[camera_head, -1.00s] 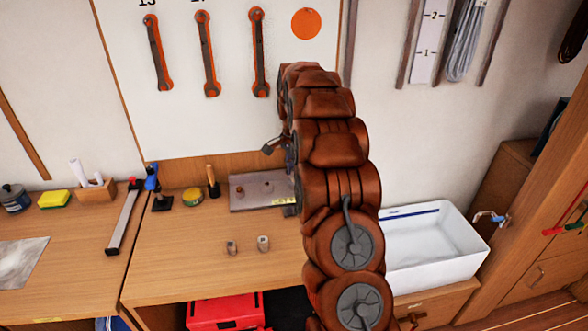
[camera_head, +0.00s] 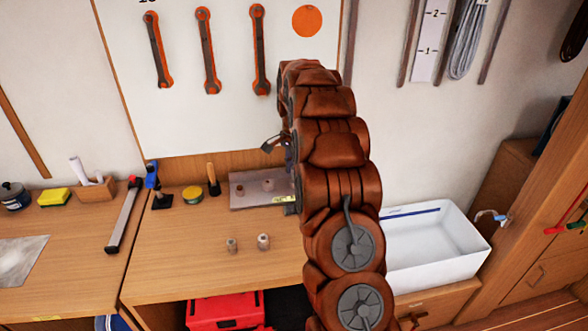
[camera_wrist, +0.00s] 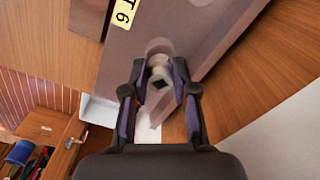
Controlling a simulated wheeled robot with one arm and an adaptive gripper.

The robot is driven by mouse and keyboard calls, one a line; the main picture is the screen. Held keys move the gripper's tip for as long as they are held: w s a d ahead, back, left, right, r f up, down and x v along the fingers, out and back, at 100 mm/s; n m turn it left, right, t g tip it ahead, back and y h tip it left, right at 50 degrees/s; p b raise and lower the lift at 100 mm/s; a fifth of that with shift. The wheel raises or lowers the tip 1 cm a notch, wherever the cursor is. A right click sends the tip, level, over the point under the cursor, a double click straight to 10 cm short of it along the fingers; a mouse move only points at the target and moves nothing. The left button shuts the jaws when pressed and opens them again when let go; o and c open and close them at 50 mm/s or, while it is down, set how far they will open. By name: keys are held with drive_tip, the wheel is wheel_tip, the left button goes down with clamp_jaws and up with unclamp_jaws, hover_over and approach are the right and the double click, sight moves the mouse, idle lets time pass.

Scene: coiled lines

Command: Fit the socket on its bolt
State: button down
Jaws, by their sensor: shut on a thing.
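My gripper (camera_wrist: 160,72) is shut on a grey socket (camera_wrist: 159,84) in the wrist view. The socket's square hole faces the camera between the two fingers. The plate (camera_wrist: 190,32) also shows under my gripper in the wrist view, with a yellow label (camera_wrist: 124,13). A pale round shape shows just beyond the socket; whether it is a bolt I cannot tell.
Two other sockets, a smaller one (camera_head: 232,246) and a larger one (camera_head: 264,242), stand on the bench front of the plate. A yellow tin (camera_head: 192,195) and a clamp (camera_head: 155,185) stand left. A white basin (camera_head: 430,250) is at right. The bench's left middle is clear.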

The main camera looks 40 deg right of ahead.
drive_tip(key=shift+f+b, duration=0.4)
drive_tip(key=shift+f, duration=0.2)
idle(0.4)
drive_tip(key=c, duration=1.1)
unclamp_jaws()
drive_tip(key=o, duration=0.6)
drive_tip(key=shift+r, duration=0.15)
drive_tip(key=shift+r+p, duration=0.35)
drive_tip(key=shift+r, duration=2)
drive_tip(key=shift+r, duration=0.1)
